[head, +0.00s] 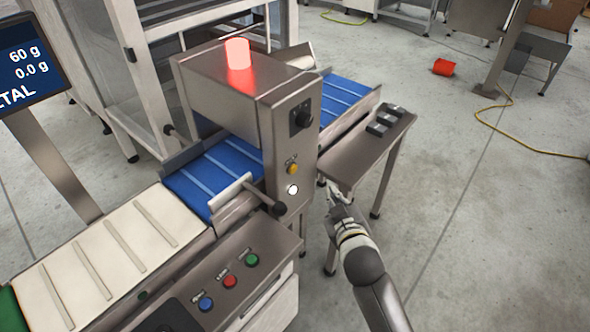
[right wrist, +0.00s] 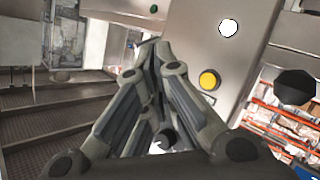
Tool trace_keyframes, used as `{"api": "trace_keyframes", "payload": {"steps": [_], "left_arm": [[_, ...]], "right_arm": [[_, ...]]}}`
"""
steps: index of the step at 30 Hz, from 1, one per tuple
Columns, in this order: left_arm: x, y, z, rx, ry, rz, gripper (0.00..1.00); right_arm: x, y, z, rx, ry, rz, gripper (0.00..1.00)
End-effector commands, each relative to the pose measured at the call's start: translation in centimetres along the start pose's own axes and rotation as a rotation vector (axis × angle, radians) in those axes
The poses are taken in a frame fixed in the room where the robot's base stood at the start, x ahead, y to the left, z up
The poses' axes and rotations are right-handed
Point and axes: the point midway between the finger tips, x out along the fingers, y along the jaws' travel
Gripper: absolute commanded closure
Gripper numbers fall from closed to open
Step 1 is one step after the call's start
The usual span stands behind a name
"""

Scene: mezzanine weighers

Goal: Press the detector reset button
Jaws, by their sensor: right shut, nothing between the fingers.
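The metal detector (head: 235,90) is a grey steel housing over a blue belt, with a lit red lamp (head: 238,54) on top. The labels are too small to read. My right gripper (head: 331,188) is to the right of the panel, apart from the buttons. In the right wrist view its fingers (right wrist: 160,48) are shut and empty, with the yellow button (right wrist: 209,79) and the white button (right wrist: 228,28) to their right. My left gripper is out of view.
A small steel side table (head: 365,155) with dark blocks (head: 384,121) stands just beyond my right gripper. A lower control box (head: 240,268) has blue, red and green buttons.

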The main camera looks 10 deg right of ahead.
Motion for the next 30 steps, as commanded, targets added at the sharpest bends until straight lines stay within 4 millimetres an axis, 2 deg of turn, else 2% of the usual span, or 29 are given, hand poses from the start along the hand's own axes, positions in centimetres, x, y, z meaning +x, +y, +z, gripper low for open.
{"api": "trace_keyframes", "payload": {"steps": [5,17,24,30], "left_arm": [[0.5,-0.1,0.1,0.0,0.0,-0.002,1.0],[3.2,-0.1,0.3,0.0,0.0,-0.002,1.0],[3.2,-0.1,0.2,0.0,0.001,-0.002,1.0],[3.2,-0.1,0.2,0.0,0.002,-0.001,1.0]], "right_arm": [[0.6,-0.5,-0.3,0.002,0.002,0.0,1.0],[4.4,-3.3,-2.8,0.002,0.002,-0.001,1.0],[5.8,-4.3,-4.1,0.002,-0.001,-0.001,1.0],[6.2,-4.5,-4.5,0.001,0.0,-0.001,1.0]]}}
